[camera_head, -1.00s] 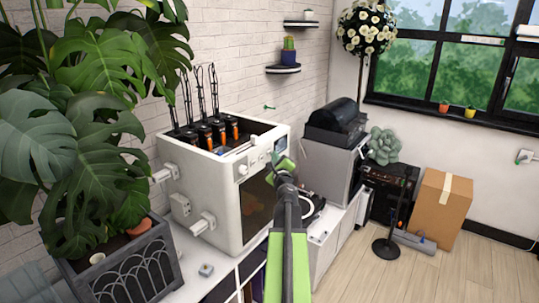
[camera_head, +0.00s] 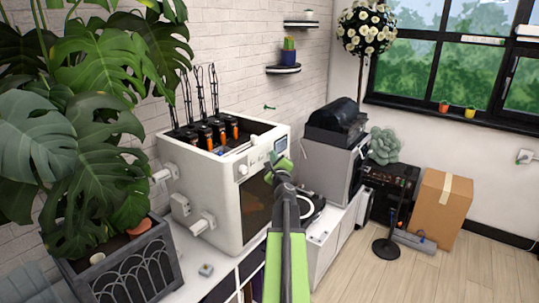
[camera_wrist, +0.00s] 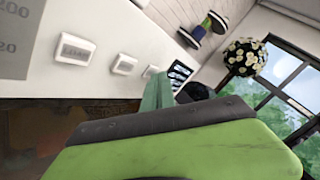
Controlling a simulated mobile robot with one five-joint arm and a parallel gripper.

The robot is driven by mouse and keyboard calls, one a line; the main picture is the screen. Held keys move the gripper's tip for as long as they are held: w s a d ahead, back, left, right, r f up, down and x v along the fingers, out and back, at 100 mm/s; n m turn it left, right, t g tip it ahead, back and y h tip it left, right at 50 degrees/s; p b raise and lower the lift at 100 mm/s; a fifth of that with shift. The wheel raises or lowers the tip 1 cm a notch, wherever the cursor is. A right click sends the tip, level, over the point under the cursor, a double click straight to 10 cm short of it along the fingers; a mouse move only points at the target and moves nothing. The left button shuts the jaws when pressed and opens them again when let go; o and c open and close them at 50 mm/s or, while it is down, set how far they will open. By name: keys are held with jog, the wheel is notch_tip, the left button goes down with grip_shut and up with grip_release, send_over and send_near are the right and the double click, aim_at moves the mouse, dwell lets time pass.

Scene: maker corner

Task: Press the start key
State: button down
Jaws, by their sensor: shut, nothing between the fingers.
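The white machine (camera_head: 228,200) stands on the counter, with a row of keys and a small screen (camera_head: 281,144) along the upper part of its front. In the wrist view, a larger pale key (camera_wrist: 75,49) and a smaller key (camera_wrist: 123,64) sit on the white panel, with the screen (camera_wrist: 180,73) further along. I cannot read which one is the start key. My gripper (camera_head: 275,157) is shut and empty, in front of the panel below the screen. In the wrist view its fingertips (camera_wrist: 157,92) overlap the panel near the screen; contact cannot be told.
A large leafy plant in a grey planter (camera_head: 128,262) stands to the left. A black-topped grey unit (camera_head: 325,170) is right of the machine. A cardboard box (camera_head: 440,208) and a black stand (camera_head: 386,248) are on the floor at the right. Open floor lies at lower right.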

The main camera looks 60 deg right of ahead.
jog(key=shift+s, duration=0.75)
jog(key=s, duration=0.5)
dwell(0.4)
dwell(0.7)
